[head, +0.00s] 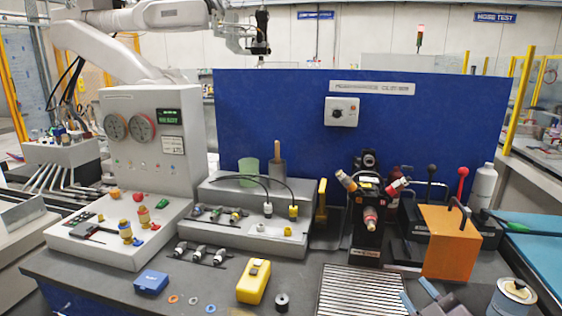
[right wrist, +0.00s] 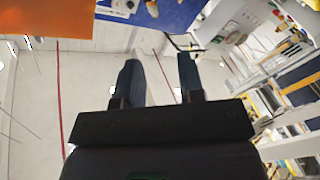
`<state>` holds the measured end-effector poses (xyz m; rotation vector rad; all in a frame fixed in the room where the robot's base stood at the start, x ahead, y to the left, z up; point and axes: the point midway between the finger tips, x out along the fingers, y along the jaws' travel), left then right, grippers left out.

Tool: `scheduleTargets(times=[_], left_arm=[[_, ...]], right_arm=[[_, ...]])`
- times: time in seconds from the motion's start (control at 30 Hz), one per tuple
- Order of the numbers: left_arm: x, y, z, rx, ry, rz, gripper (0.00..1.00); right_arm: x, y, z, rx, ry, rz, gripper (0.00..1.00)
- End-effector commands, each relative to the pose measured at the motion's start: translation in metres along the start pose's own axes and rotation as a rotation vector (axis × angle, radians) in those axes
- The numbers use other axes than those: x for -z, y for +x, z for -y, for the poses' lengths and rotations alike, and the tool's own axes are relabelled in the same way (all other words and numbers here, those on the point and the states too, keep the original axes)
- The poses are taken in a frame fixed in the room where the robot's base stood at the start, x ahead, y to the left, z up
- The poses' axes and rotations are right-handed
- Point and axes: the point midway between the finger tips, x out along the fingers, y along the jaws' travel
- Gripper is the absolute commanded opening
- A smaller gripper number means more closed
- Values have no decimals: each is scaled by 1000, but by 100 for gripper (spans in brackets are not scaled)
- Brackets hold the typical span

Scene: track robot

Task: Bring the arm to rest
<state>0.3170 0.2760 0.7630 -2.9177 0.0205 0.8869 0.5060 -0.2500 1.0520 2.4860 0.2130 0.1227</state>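My right gripper (head: 418,295) shows at the bottom edge of the head view, to the right of the ribbed plate and in front of the orange block. Only its blue-grey fingers show there; the arm behind them is out of frame. In the right wrist view its two dark fingers (right wrist: 158,75) are apart, with nothing between them and pale floor beyond. My left gripper is not in the head view.
The orange block (head: 449,243), a metal can (head: 511,300) and the ribbed plate (head: 357,293) are near the right gripper. A yellow device (head: 253,282) and a blue box (head: 151,282) lie farther left. A blue panel (head: 270,110) stands behind the bench.

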Motion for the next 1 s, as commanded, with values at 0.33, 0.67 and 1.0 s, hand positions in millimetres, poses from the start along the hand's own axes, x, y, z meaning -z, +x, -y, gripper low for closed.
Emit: scheduleTargets(times=[0.33, 0.67, 1.0], left_arm=[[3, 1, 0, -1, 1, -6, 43], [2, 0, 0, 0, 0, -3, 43], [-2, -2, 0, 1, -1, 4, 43]], right_arm=[[-102, -115, 52, 10, 320, 713, 36], [-127, -204, 93, 119, 477, 1103, 36], [-126, -260, 118, 215, 576, 1318, 36]])
